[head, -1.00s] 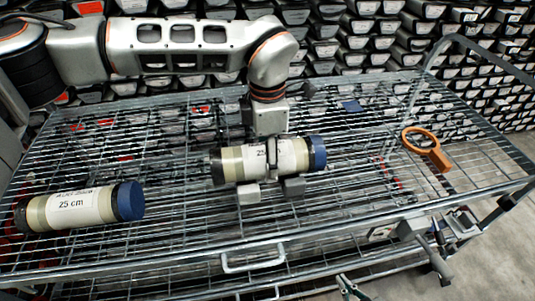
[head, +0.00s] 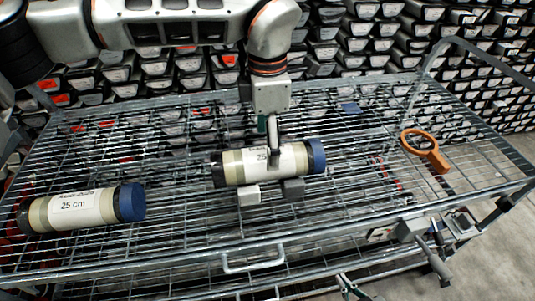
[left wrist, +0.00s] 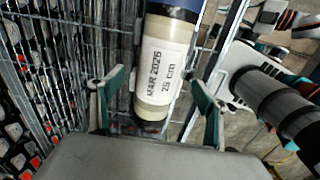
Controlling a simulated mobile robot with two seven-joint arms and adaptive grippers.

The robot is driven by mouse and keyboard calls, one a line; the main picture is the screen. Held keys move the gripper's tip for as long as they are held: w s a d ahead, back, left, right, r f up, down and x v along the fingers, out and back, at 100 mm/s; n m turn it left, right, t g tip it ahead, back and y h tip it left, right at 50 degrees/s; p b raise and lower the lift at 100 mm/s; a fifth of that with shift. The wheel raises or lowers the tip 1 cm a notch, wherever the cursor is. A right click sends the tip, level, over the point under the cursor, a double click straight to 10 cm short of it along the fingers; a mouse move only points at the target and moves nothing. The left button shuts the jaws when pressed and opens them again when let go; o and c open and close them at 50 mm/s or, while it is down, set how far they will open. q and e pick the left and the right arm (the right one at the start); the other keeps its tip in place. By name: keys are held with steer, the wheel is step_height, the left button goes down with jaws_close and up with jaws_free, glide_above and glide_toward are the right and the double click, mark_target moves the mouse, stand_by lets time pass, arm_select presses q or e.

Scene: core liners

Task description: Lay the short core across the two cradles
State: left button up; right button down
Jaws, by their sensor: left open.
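A short core (head: 238,167) with a white label and a blue end cap lies across two small cradles, one light (head: 249,195) and one dark grey (head: 292,188). It looks level. My left gripper (head: 271,143) is just above it, its fingers pointing down. In the left wrist view, the open teal fingers (left wrist: 155,98) stand on either side of the core (left wrist: 164,62), with gaps beside it. Its label reads "MAR 2026 25 cm". My right gripper (head: 350,288) shows only in part at the bottom edge, away from the core; its opening is unclear.
Another 25 cm core (head: 80,208) with a blue cap lies on the wire shelf (head: 190,225) at left. An orange ring-shaped tool (head: 428,150) lies at right. A raised rail borders the shelf. Stacked core trays fill the background. Shelf space right of the cradles is clear.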

arm_select(q)
step_height(320, 180, up, 7)
stand_by(0.3)
